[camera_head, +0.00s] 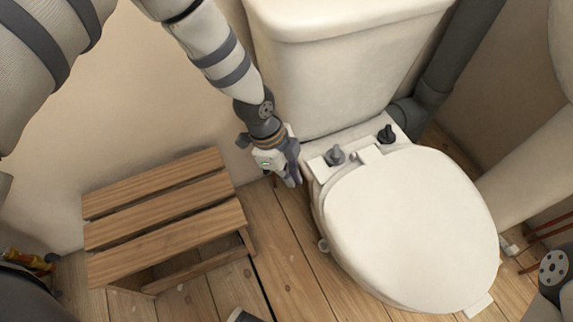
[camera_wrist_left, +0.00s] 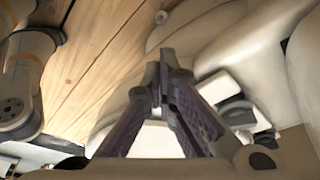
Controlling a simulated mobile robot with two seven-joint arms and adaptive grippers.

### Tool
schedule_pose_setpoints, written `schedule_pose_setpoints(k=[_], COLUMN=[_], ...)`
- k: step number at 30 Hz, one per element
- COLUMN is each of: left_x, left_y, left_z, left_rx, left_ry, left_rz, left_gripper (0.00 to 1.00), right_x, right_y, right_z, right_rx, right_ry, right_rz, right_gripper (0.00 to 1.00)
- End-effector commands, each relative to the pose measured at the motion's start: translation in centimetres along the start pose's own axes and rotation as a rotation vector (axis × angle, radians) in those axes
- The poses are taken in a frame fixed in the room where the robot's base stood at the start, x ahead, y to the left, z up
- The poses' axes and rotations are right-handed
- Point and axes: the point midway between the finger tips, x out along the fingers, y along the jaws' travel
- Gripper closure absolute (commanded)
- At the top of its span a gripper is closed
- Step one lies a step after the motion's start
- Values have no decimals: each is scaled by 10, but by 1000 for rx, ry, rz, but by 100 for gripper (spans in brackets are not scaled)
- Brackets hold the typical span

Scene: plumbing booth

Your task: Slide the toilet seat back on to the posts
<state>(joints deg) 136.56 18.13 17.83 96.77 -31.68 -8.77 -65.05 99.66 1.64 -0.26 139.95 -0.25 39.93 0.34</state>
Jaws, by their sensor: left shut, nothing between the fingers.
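The white toilet seat (camera_head: 410,225) with its lid down lies on the toilet bowl in the head view. Behind its rear edge, a grey post (camera_head: 336,155) stands at the left and a black post (camera_head: 387,134) at the right. A white hinge block (camera_head: 369,153) sits at the seat's rear edge between them; whether it engages the posts cannot be told. My left gripper (camera_head: 292,180) is beside the bowl's rear left, pointing down, left of the grey post. Its fingers (camera_wrist_left: 166,70) are shut and empty in the left wrist view.
The white cistern (camera_head: 340,65) rises behind the seat, close to my left arm. A slatted wooden step (camera_head: 165,210) stands at the left. A dark grey pipe (camera_head: 450,75) runs behind at the right. Bare plank floor (camera_head: 285,255) lies between step and bowl.

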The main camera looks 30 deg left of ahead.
Motion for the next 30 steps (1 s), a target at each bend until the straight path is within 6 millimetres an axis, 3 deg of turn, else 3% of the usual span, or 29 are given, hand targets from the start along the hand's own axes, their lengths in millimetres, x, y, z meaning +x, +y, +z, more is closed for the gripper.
schedule_pose_setpoints(k=[3,6,10,23,30], left_x=[29,28,32,33,38], left_y=[1,0,0,0,0], left_z=[1,-20,-33,-39,-57], left_rx=[-1,3,0,-2,-1], left_ry=[-1,0,-1,0,1], left_rz=[3,0,0,0,0], left_gripper=[100,100,100,100,100], right_x=[7,5,5,5,4], right_y=[0,0,0,0,0], right_z=[-2,-2,-2,-2,-1], right_rx=[0,0,0,0,0], right_ry=[-9,-6,-7,-7,-6], right_rz=[0,0,0,0,0], right_gripper=[100,100,100,100,100])
